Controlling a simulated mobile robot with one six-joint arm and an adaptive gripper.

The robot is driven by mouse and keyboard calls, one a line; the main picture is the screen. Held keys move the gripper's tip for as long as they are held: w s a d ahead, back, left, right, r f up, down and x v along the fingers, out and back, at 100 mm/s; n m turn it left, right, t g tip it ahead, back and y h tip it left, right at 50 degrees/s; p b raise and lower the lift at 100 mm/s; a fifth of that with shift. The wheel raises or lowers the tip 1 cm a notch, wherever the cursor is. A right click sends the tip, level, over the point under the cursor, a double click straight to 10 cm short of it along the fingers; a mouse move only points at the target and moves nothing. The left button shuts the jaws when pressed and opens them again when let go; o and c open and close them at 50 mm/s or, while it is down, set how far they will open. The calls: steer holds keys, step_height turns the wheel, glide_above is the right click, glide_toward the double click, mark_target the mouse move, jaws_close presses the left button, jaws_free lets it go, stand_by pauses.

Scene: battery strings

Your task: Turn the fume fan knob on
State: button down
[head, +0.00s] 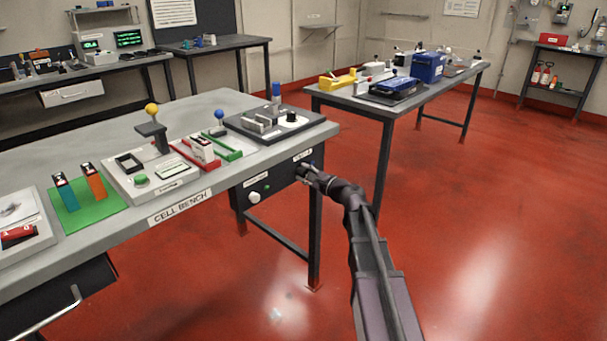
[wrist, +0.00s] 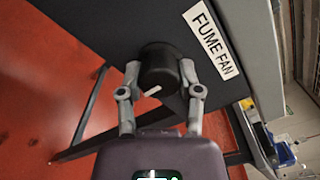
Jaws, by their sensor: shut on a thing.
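The fume fan knob (wrist: 158,66) is a dark round knob on a dark panel (wrist: 100,22), beside a white label reading FUME FAN (wrist: 211,40). A short white pointer mark shows at its lower edge, slanting in the wrist picture. My gripper (wrist: 160,76) has one finger on each side of the knob and is shut on it. In the head view my gripper (head: 304,172) is at the right part of the panel (head: 280,185) under the cell bench, and the knob is mostly hidden behind it.
A white round knob (head: 254,197) sits further left on the same panel. The cell bench (head: 110,225) carries trays, coloured blocks and fixtures above. A bench leg (head: 315,240) stands below my gripper. Another table (head: 345,98) stands behind right. The red floor (head: 480,220) at right is clear.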

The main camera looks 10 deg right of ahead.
steer(key=shift+n, duration=0.5)
steer(key=n, duration=0.8)
steer(key=shift+r, duration=0.1)
steer(key=n, duration=0.4)
steer(key=shift+r, duration=0.1)
steer(key=n, duration=0.4)
steer(key=shift+n, duration=0.4)
steer(key=shift+c, duration=1.3)
jaws_free()
